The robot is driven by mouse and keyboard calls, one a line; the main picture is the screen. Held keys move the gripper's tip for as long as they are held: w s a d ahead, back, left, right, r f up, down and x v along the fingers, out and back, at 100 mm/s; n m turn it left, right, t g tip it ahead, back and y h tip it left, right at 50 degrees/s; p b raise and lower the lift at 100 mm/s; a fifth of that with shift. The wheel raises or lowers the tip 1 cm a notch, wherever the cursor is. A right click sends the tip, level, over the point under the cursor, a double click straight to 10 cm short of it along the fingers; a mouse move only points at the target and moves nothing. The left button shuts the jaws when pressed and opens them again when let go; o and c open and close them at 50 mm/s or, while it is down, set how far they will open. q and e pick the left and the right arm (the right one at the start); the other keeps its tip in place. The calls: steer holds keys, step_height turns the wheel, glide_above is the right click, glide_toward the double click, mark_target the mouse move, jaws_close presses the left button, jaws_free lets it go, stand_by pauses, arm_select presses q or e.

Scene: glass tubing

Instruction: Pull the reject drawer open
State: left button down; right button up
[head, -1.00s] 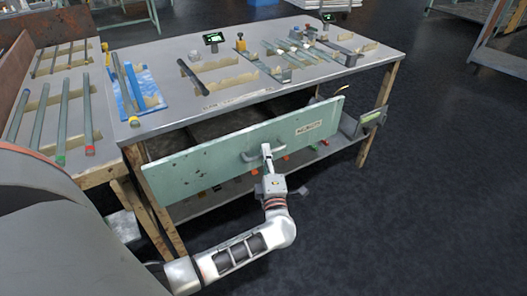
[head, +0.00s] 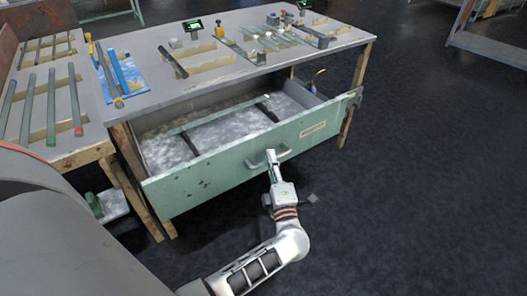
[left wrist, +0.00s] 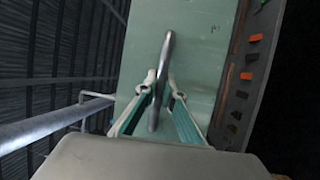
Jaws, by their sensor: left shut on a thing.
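The reject drawer (head: 212,178) is a pale green-fronted drawer with a label on its right part. It stands pulled well out from under the bench in the head view, and its grey, dusty-looking inside shows. My left gripper (head: 271,156) is shut on the curved metal drawer handle (head: 285,154) at the middle of the front. In the left wrist view the gripper fingers (left wrist: 158,100) close around the handle (left wrist: 162,75), with the green drawer front (left wrist: 195,50) behind it. My right gripper is not in view.
The bench top (head: 150,45) above the drawer holds glass tubes, wooden racks and small devices. A side table (head: 75,150) with several tubes stands at the left. Dark floor (head: 420,190) is clear in front and to the right.

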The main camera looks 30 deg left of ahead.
arm_select(q)
steer(key=d, duration=0.1)
steer(key=s+d, duration=0.1)
steer(key=d, duration=0.1)
steer(key=shift+s+d, duration=0.1)
steer(key=shift+s, duration=0.05)
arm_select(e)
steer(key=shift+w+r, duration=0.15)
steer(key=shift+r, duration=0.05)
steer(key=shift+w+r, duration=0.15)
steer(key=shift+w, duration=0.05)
arm_select(q)
steer(key=c, duration=2.1)
jaws_free()
steer(key=shift+c, duration=0.2)
